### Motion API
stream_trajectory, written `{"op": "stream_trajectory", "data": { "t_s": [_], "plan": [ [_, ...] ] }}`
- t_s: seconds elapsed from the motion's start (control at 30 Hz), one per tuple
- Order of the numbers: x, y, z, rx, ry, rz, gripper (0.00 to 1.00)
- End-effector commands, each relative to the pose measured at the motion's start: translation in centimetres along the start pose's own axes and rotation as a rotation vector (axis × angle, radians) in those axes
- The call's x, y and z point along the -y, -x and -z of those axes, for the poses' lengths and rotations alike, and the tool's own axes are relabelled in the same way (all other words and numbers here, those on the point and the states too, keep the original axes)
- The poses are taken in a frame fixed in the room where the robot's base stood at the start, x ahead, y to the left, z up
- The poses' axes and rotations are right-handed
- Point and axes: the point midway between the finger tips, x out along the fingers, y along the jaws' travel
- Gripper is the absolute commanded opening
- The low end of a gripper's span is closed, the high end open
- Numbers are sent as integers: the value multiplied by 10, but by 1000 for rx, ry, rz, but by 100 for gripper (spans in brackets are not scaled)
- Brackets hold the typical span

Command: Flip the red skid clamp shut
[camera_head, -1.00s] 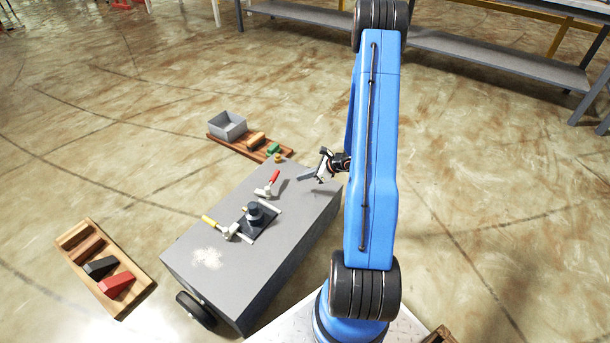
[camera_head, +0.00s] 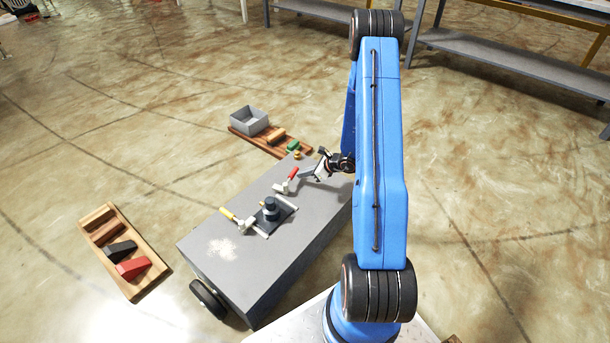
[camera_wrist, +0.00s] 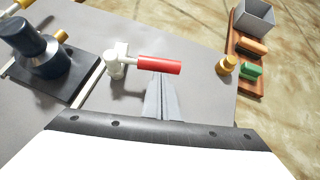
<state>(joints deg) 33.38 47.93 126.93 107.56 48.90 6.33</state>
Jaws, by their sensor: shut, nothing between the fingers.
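The red skid clamp (camera_head: 292,174) stands on the grey skid top (camera_head: 220,224), with a white body and a red handle tilted up to the right. In the wrist view its red handle (camera_wrist: 160,65) points right from the white body (camera_wrist: 116,63). My gripper (camera_head: 303,178) is shut and empty, just right of the red handle. In the wrist view the shut fingertips (camera_wrist: 160,80) lie just below the handle in the picture; I cannot tell whether they touch it.
A dark post on a black plate (camera_head: 270,210) and a yellow-handled clamp (camera_head: 237,220) stand further along the skid. A brass knob (camera_wrist: 227,65) is near the skid's end. Wooden trays with blocks (camera_head: 272,142) lie on the floor on both sides.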

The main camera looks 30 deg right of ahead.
Motion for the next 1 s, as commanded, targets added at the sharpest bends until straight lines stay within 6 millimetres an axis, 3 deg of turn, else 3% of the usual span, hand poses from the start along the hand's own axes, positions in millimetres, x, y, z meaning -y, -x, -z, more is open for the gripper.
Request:
{"op": "stream_trajectory", "data": {
  "t_s": [0.47, 1.0],
  "plan": [
    [5, -6, -4, 0, 53, -63, 0],
    [14, -39, -32, 0, 341, -412, 0]
  ]
}}
